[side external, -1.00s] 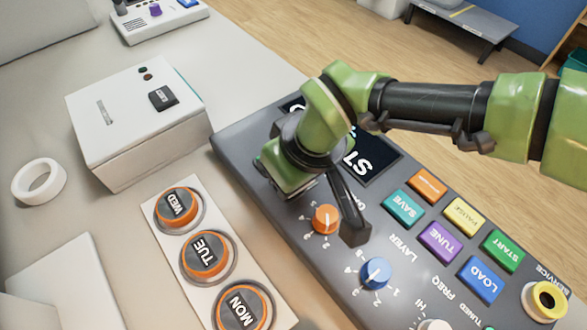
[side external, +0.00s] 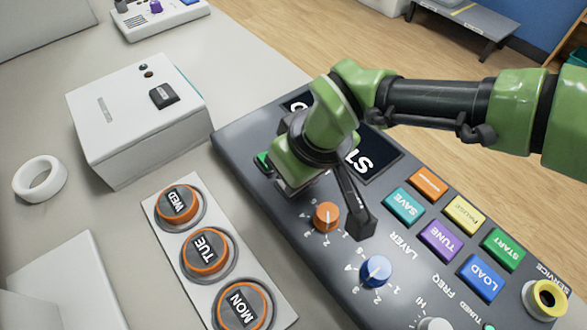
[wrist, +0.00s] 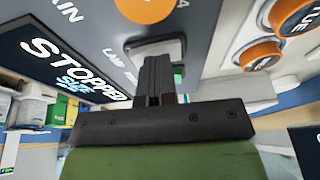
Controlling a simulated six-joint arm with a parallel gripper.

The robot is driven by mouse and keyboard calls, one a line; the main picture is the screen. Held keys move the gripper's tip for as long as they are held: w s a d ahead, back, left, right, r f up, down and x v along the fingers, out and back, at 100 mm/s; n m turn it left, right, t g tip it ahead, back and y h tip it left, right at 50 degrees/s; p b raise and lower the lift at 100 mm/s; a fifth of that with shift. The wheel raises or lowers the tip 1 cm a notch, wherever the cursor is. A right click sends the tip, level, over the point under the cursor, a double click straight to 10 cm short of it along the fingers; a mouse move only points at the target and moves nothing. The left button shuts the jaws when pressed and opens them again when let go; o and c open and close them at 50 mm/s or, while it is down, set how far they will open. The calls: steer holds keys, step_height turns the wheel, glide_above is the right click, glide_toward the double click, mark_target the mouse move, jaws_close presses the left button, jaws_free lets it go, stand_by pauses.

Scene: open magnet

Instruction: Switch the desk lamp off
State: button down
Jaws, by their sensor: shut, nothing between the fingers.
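My gripper (wrist: 157,70) is shut, with its two dark fingers together and nothing between them. In the wrist view the fingertips overlap a pale switch plate on the grey console, beside a partly hidden label that reads LAMP (wrist: 113,56). A small green part (wrist: 179,77) shows just beside the fingers. No desk lamp is recognisable.
An orange knob (side external: 326,216) and a blue knob (side external: 376,271) stand near my wrist. The console screen (wrist: 70,65) reads STOPPED. Coloured buttons lie to the right. A panel of orange-ringed day buttons (side external: 205,252) and a white box (side external: 135,125) stand to the left.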

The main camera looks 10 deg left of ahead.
steer(key=shift+w+d+r, duration=0.1)
steer(key=shift+r, duration=0.05)
steer(key=shift+r, duration=0.35)
steer(key=s+r, duration=0.3)
steer(key=r, duration=0.9)
steer(key=shift+s+d+r, duration=0.2)
steer(key=shift+s+r, duration=0.1)
steer(key=shift+s, duration=0.05)
